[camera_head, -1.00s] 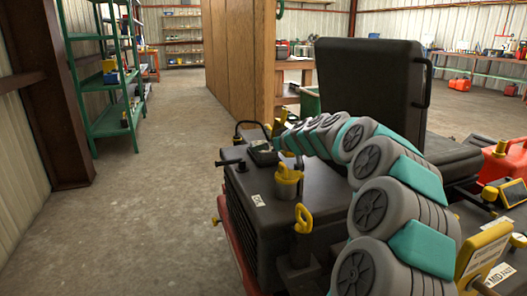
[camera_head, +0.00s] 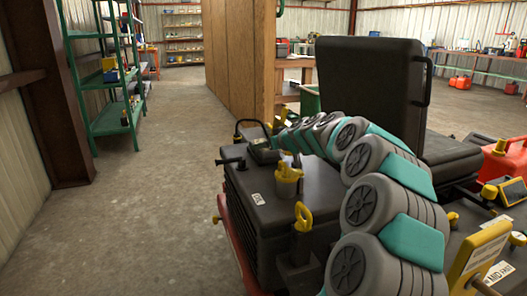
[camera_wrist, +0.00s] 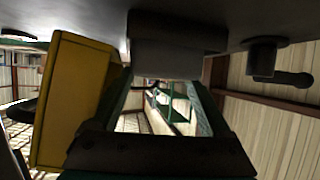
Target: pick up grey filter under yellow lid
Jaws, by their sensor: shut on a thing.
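My gripper (camera_head: 262,152) is at the far end of my grey and teal arm, low over the back of the dark machine top. In the wrist view, my gripper (camera_wrist: 160,95) has its two fingers closed on a dark grey block, which I take for the grey filter (camera_wrist: 178,58). The block meets the dark surface at the top of that view; I cannot tell if it is clear of it. A yellow panel, likely the yellow lid (camera_wrist: 72,100), stands beside the left finger. In the head view the filter is hidden by my arm.
The black machine (camera_head: 262,205) carries a yellow-topped cup (camera_head: 288,178), a yellow ring handle (camera_head: 303,217) and a tall black seat back (camera_head: 368,95). A red can (camera_head: 505,160) stands at right. The concrete floor at left is clear, beside green shelves (camera_head: 108,75).

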